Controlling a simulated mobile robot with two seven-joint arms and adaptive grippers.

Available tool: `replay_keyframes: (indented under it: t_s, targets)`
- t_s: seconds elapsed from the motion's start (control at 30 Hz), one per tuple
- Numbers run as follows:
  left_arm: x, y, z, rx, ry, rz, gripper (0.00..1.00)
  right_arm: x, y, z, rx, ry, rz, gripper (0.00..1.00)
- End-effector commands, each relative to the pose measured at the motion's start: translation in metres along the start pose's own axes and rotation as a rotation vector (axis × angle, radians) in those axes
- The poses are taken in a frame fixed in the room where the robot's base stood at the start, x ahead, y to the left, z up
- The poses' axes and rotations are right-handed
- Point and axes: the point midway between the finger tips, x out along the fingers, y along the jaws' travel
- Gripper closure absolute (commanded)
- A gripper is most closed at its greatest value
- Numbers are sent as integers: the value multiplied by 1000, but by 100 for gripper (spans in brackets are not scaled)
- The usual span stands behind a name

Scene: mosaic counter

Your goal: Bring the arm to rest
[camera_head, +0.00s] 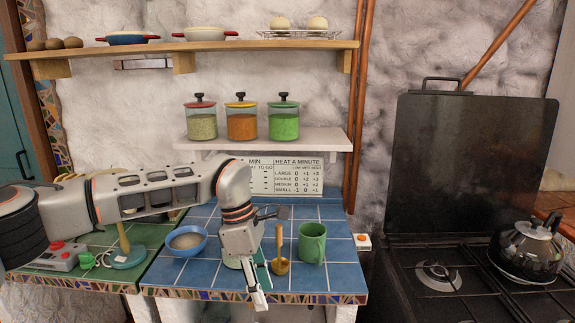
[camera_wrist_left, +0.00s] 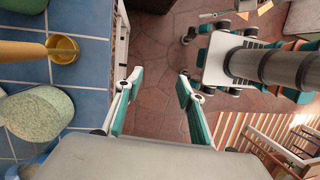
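My left arm comes in from the left in the head view and bends down over the blue tiled counter (camera_head: 190,270). My left gripper (camera_head: 262,290) points down at the counter's front edge. In the left wrist view its two teal-padded fingers (camera_wrist_left: 160,78) are apart, with only floor between them. The gripper is empty. A pale green round thing (camera_wrist_left: 38,122) stands on the counter beside it, mostly hidden behind the gripper in the head view. My right gripper is in neither view.
A blue bowl (camera_head: 187,240), a wooden ladle (camera_head: 280,265) and a green mug (camera_head: 312,243) stand close around the gripper. A black stove with a kettle (camera_head: 527,250) is at right. Three lidded jars (camera_head: 241,121) stand on the lower shelf (camera_head: 320,140). Floor is open before the counter.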

Motion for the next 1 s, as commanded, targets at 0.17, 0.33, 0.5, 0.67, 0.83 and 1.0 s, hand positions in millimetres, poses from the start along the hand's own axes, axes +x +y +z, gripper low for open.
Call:
replay_keyframes:
  t_s: [0.17, 0.33, 0.5, 0.67, 0.83, 1.0]
  targets:
    - [58, -46, 69, -15, -254, -143, 61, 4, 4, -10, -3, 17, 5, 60]
    - [85, -96, 143, -106, -560, -307, 61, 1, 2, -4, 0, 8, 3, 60]
    - [79, -129, 200, -270, -859, -477, 61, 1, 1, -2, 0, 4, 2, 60]
    - [56, -138, 230, -483, -1124, -640, 61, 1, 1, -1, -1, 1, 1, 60]
    - [33, -123, 232, -767, -1378, -809, 61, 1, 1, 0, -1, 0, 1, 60]
    - [25, -91, 201, -1102, -1597, -971, 61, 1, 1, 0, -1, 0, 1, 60]
